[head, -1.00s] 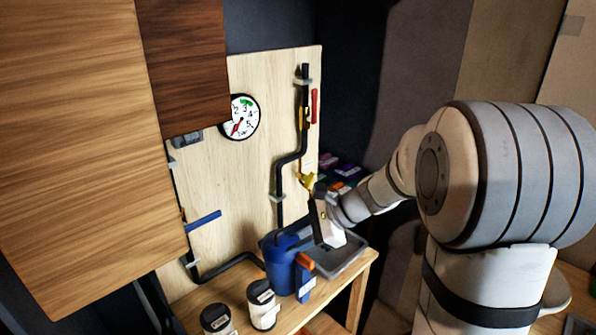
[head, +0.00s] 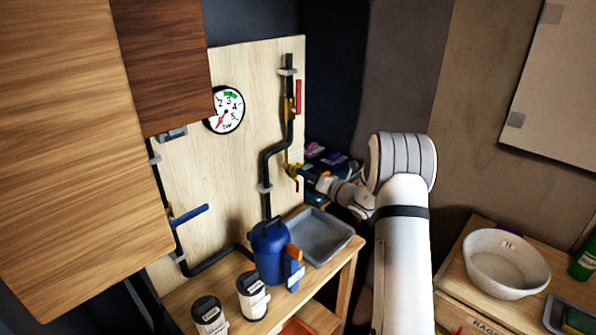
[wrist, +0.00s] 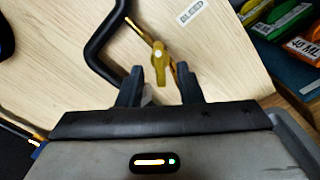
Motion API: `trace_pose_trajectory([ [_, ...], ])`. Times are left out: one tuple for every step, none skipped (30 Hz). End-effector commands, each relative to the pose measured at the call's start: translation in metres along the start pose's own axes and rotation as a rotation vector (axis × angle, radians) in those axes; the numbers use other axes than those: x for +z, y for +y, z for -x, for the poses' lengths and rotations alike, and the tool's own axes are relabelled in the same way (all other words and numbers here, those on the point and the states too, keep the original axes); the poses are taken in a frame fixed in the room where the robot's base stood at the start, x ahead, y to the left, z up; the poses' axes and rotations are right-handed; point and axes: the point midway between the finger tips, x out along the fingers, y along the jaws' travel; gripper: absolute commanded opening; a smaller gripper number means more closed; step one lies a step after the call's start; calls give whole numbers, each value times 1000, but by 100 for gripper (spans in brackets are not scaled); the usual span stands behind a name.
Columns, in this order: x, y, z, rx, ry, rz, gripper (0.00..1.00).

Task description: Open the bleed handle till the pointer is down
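The yellow bleed handle (head: 293,172) is on the black pipe at the right edge of the wooden board. In the wrist view the handle (wrist: 159,62) points toward my gripper, beside a small printed label (wrist: 189,12). My gripper (wrist: 159,84) is open, its two dark fingers on either side of the handle's line. The handle's near end is around fingertip level; I cannot tell whether anything touches. In the head view my gripper (head: 322,184) is just right of the handle.
A red handle (head: 298,96) is higher on the pipe and a blue handle (head: 189,214) is at the left. A blue jug (head: 270,252), grey tray (head: 318,238) and white-labelled jars (head: 252,296) stand on the bench below. Coloured boxes (wrist: 285,20) are close at the right.

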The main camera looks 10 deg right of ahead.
Motion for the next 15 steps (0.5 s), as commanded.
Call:
trace_pose_trajectory([
  [1,1,-8,1,2,1,33],
  [0,2,-12,1,2,1,33],
  [0,1,-17,2,2,1,33],
  [0,1,-20,1,2,2,33],
  [0,1,-22,1,2,1,33],
  [0,1,-25,1,2,1,33],
  [0,1,-26,0,1,1,33],
  [0,1,-28,0,1,2,33],
  [0,1,-29,0,1,2,33],
  [0,1,-29,0,1,2,33],
  [0,1,-29,0,1,2,33],
  [0,1,-29,0,1,2,33],
  [0,1,-29,0,1,2,33],
  [0,1,-29,0,1,2,33],
  [0,1,-29,0,2,2,33],
])
